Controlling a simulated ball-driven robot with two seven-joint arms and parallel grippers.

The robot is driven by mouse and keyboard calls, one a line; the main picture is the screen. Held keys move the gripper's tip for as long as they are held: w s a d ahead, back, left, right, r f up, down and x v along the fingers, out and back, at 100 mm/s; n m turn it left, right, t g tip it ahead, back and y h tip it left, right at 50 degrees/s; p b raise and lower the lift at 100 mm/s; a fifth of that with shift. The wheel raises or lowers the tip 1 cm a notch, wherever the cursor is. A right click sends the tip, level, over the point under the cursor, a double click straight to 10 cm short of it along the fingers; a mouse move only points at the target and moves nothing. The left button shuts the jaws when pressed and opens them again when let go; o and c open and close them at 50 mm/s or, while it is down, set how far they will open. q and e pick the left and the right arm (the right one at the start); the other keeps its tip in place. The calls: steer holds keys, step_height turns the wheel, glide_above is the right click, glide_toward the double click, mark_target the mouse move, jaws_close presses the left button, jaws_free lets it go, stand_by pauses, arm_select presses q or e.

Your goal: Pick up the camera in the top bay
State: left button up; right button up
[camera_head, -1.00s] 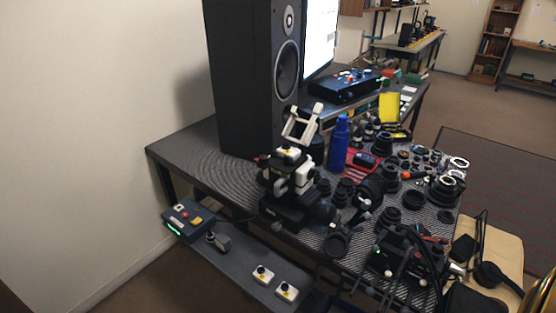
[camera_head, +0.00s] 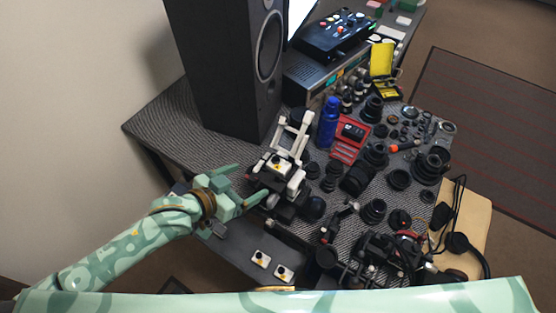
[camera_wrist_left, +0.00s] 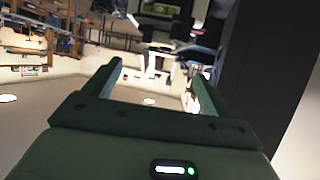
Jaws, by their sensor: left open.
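A small white-and-black box with a yellow label (camera_head: 278,163), which looks like the camera, sits high in a black-and-white holder (camera_head: 296,140) near the table's front edge. My left gripper (camera_head: 252,180), pale green, is open and empty just left of and in front of the holder. Its two fingers point toward the box, and I see no contact. In the left wrist view the fingers (camera_wrist_left: 157,68) stand wide apart, with pale shapes beyond them that I cannot identify surely. My right gripper is not in view.
A tall black speaker (camera_head: 228,70) stands behind the gripper. A blue bottle (camera_head: 329,122), a red tray (camera_head: 346,143) and several lenses crowd the table to the right. Two similar small boxes (camera_head: 262,258) (camera_head: 284,273) sit on the lower shelf. The table's left part is clear.

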mark_target(279, 162)
arm_select(q)
steer(key=x, duration=0.7)
steer(key=shift+w+b, duration=0.15)
steer(key=shift+b, duration=0.25)
steer(key=x, duration=0.5)
steer(key=shift+w+r+b, duration=0.1)
steer(key=shift+r+b, duration=0.2)
steer(key=shift+b, duration=0.1)
steer(key=shift+r, duration=0.1)
steer(key=c, duration=1.1)
